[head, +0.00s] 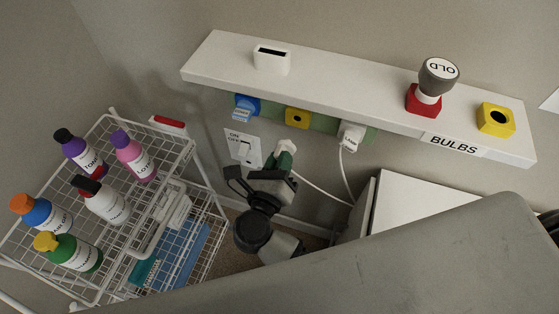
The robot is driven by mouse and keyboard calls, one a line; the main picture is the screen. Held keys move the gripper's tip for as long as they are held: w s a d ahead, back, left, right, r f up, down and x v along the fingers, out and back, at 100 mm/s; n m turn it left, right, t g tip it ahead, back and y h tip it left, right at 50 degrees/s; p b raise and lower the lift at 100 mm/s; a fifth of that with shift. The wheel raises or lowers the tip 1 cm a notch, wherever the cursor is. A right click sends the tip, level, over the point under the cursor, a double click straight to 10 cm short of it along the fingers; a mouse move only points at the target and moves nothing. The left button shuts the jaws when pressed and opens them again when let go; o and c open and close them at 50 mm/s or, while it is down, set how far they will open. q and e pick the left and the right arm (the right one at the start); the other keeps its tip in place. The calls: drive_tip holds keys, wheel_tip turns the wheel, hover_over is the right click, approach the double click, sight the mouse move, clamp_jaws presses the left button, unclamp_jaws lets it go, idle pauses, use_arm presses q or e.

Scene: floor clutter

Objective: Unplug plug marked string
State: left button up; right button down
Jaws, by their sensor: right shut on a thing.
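My right gripper (284,162) is shut on a white plug (288,146) below the wall strip. A white cord runs from it down to the right. I cannot read a marking on this plug. A yellow socket (297,117) on the green-backed strip (327,124) above shows a dark opening with no plug in it. The held plug appears apart from the strip. Another white plug, marked LAMP (351,134), sits at the strip's right part, its cord hanging down. A blue socket or plug (246,105) is at the left. My left gripper is not in view.
A white shelf (345,89) labelled BULBS overhangs the strip, with a white slotted box (272,58), an OLD bulb (438,74) in a red holder and a yellow holder (496,119). A wire cart (185,196) with several bottles stands left. A switch plate (243,147) is beside my gripper.

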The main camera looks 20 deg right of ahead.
sight(288, 141)
drive_tip(key=x, duration=0.2)
drive_tip(key=shift+w+d, duration=0.25)
drive_tip(key=shift+x, duration=1.35)
drive_tip(key=shift+b, duration=0.4)
drive_tip(key=shift+x, duration=1.45)
drive_tip(key=c, duration=1)
unclamp_jaws()
drive_tip(key=shift+c, duration=0.2)
drive_tip(key=shift+a, duration=0.1)
